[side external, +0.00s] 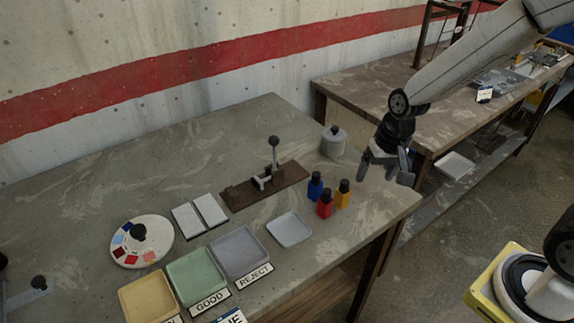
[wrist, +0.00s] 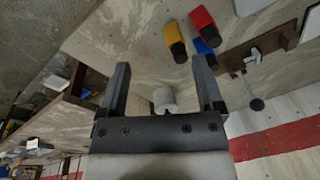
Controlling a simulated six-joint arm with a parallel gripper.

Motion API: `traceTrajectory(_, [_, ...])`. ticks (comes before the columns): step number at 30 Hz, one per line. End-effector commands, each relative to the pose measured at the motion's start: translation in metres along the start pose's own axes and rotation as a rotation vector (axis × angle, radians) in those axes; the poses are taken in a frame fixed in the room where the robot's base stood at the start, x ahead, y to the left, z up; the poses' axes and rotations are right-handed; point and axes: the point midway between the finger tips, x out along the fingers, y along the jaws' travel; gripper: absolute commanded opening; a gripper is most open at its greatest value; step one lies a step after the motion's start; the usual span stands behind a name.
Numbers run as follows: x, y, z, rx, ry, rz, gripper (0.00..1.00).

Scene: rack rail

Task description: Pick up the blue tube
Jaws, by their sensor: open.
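The blue tube (side external: 315,186) has a dark cap and stands upright on the grey table near its right corner. It also shows in the wrist view (wrist: 201,47), partly behind the red tube (wrist: 202,19). The red tube (side external: 325,206) and the yellow tube (side external: 343,194) stand close beside it, to its right; the yellow one also shows in the wrist view (wrist: 174,34). My gripper (side external: 387,176) is open and empty, to the right of the tubes and above the table's right edge. Its two fingers show in the wrist view (wrist: 162,88) with nothing held between them.
A grey cylinder with a knob (side external: 334,142) stands behind the tubes. A wooden base with a lever (side external: 265,185) is to their left. A pale square dish (side external: 289,230) and coloured trays (side external: 197,278) lie in front and left. A second bench (side external: 450,90) is behind right.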

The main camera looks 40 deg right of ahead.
Motion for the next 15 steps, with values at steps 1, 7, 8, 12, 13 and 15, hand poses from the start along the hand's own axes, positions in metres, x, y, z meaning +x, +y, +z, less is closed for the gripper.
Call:
traceTrajectory(1, [0.005,-0.005,-0.011,0.075,-0.022,-0.005,0.85])
traceTrajectory(7, [0.021,-0.025,-0.048,0.391,-0.117,-0.029,0.85])
traceTrajectory(8, [0.024,-0.028,-0.053,0.438,-0.131,-0.032,0.85])
traceTrajectory(12, [0.038,-0.041,-0.077,0.651,-0.206,-0.043,0.85])
traceTrajectory(13, [0.041,-0.044,-0.081,0.695,-0.223,-0.046,0.85])
traceTrajectory(15, [0.048,-0.050,-0.092,0.791,-0.261,-0.049,0.85])
